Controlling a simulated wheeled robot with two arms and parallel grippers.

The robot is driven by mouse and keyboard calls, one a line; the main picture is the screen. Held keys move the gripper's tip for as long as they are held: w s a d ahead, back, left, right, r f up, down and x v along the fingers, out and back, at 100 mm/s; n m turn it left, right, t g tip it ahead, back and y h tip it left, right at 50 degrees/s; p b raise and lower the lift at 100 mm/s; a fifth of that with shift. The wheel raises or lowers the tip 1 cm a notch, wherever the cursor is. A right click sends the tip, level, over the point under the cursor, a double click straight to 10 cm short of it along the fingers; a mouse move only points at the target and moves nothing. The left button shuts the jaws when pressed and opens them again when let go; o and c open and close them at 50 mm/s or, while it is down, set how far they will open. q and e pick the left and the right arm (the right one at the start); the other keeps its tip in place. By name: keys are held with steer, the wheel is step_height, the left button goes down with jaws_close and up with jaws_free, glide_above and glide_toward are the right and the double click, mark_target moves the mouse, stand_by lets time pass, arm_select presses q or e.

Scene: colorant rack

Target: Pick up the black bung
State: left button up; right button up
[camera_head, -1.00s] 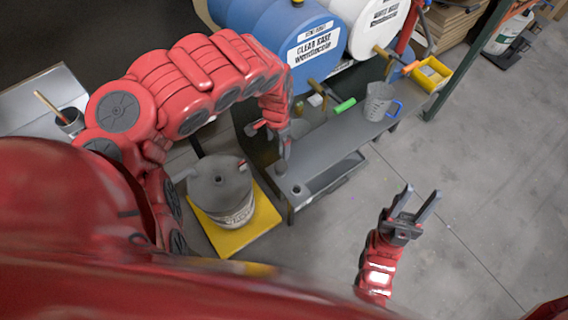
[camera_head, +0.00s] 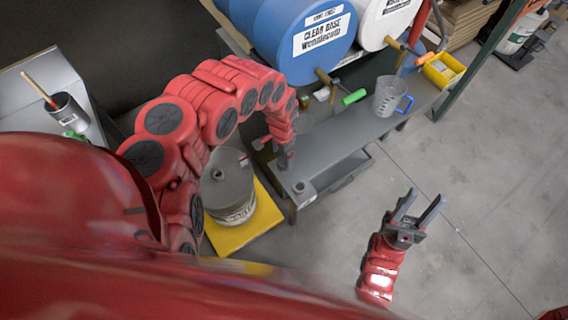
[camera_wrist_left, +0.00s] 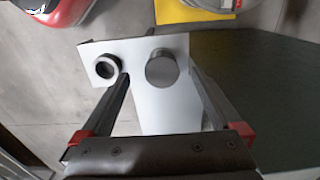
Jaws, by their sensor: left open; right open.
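A dark grey round piece (camera_wrist_left: 162,70), which looks like the bung, stands on the bench end in the left wrist view, between my left fingers. In the head view it is hidden behind my left gripper (camera_head: 285,160). That gripper is open and points down over the near end of the grey bench (camera_head: 333,143). I cannot tell whether the fingers touch the piece. A dark ring-shaped piece with a hole (camera_wrist_left: 105,68) stands to its left, near the left finger; it also shows in the head view (camera_head: 299,187). My right gripper (camera_head: 423,203) is open and empty above the floor.
A lidded bucket (camera_head: 228,180) stands on a yellow mat (camera_head: 267,212) left of the bench. A measuring jug (camera_head: 388,97) and a yellow tray (camera_head: 443,70) are toward the bench's far end. Blue and white drums (camera_head: 300,30) stand behind.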

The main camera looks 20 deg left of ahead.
arm_select(q)
steer(key=f, duration=0.2)
steer(key=w+f, duration=0.1)
steer(key=shift+d+f, duration=0.3)
steer(key=shift+f, duration=0.05)
steer(key=shift+s+f, duration=0.15)
steer(key=shift+f, duration=0.2)
steer(key=shift+a+f, duration=0.15)
steer(key=shift+f, duration=0.05)
steer(key=c, duration=1.4)
steer(key=shift+r, duration=0.1)
steer(key=shift+c, duration=0.2)
